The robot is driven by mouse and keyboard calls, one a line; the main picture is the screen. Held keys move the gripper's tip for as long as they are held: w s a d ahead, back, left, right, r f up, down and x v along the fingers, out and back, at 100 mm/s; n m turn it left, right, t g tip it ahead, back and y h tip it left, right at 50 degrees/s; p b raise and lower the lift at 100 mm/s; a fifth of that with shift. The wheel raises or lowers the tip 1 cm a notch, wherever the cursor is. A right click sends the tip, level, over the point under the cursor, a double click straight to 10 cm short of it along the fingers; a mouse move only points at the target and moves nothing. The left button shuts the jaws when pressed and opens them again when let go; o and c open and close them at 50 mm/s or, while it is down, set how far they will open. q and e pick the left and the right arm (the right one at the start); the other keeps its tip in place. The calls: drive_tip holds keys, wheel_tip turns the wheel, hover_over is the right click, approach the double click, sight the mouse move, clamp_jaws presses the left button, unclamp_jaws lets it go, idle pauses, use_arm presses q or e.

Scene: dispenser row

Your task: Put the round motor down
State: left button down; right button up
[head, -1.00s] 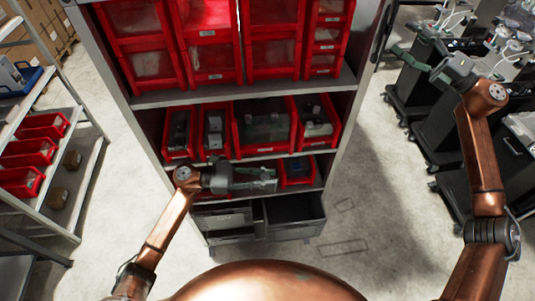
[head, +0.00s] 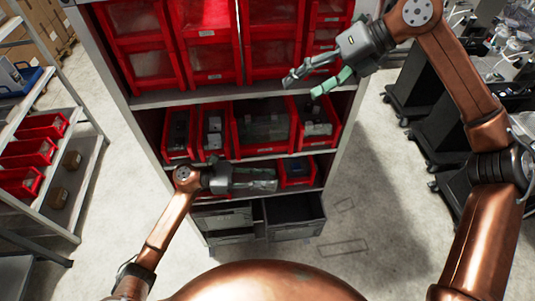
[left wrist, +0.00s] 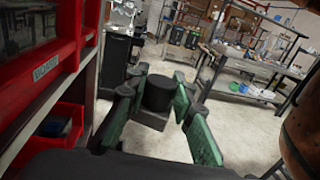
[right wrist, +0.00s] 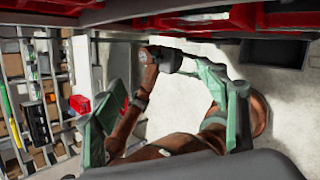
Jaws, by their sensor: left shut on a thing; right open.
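The round motor (left wrist: 159,92) is a short black cylinder on a square grey base, seen in the left wrist view. It sits between the green fingers of my left gripper (left wrist: 152,104), which is shut on it. In the head view my left gripper (head: 262,181) is low in front of the bottom red-bin shelf; the motor cannot be made out there. My right gripper (head: 305,84) is open and empty, higher up at the right side of the cabinet, in front of the middle shelf. Its spread green fingers also show in the right wrist view (right wrist: 165,90).
The grey cabinet (head: 219,98) holds large red bins above and open red bins (head: 264,125) with dark parts on the middle shelf. A small red bin (head: 296,172) stands right of my left gripper. Grey drawers (head: 222,218) are below.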

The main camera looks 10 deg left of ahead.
use_arm(q)
drive_tip(key=shift+a, duration=0.15)
use_arm(e)
drive_tip(key=s+a+f+m+g+h, duration=0.1)
drive_tip(key=a+f+h, duration=0.1)
drive_tip(key=a+f, duration=0.3)
drive_tip(key=s+a+f+m+h, duration=0.1)
drive_tip(key=s+a+f+h, duration=0.15)
drive_tip(key=f, duration=0.55)
drive_tip(key=m+h, duration=0.2)
drive_tip(key=h, duration=0.2)
hover_over(266, 176)
wheel_tip(266, 176, down, 8)
wheel_tip(266, 176, down, 12)
drive_tip(key=shift+f, duration=0.25)
drive_tip(key=shift+d, duration=0.1)
